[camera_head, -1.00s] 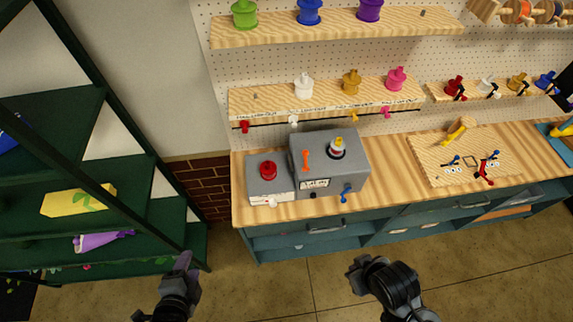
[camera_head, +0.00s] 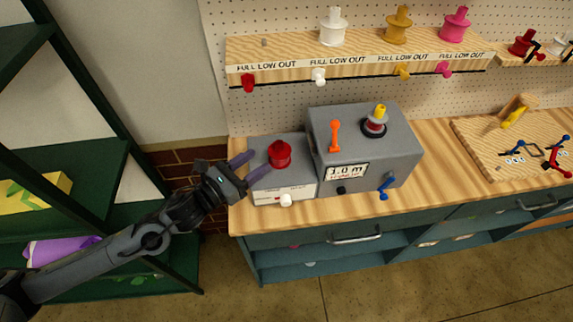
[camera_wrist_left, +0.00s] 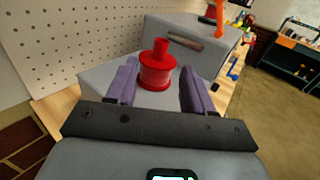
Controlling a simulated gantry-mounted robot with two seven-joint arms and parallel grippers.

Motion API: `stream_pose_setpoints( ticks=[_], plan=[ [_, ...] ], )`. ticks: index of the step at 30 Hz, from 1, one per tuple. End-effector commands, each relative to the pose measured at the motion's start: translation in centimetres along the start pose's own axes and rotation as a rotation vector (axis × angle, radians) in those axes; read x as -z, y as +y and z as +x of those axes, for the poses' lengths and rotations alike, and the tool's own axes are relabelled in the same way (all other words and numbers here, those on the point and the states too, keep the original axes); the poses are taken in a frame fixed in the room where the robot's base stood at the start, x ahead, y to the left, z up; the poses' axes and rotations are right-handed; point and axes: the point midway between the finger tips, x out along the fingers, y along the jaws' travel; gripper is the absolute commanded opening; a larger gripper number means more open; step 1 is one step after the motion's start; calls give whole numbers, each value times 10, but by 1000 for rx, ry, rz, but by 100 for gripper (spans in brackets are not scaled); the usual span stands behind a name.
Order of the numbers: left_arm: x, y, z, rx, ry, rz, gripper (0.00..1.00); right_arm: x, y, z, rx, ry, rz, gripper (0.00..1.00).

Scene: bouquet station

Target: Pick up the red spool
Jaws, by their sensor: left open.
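The red spool (camera_head: 280,154) stands upright on the lower grey box (camera_head: 284,183) at the left end of the wooden counter. My left gripper (camera_head: 247,168) is open and just left of the spool, its purple fingers pointing at it. In the left wrist view, the red spool (camera_wrist_left: 157,66) stands ahead, between the lines of the two open fingers (camera_wrist_left: 158,84). I cannot tell whether the fingers reach around it. My right gripper is not in view.
A taller grey machine (camera_head: 365,143) with an orange lever (camera_head: 335,136) and a yellow-topped spool (camera_head: 376,121) stands right of the spool. A shelf (camera_head: 357,54) with more spools hangs above. A green rack (camera_head: 64,157) stands at the left.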

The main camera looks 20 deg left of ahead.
Motion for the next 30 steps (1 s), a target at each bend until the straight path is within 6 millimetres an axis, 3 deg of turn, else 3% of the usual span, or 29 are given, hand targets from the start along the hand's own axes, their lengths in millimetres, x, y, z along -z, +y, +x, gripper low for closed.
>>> stream_pose_setpoints(
  ticks=[3,12,22,30],
  plan=[
    [-2,3,8,-2,-17,8,52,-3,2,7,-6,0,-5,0],
    [-5,3,47,-3,-20,7,52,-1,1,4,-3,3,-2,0],
    [-5,1,68,-2,-18,7,52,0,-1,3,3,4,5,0],
    [-5,-1,102,-2,-19,7,52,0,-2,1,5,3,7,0]
  ],
)
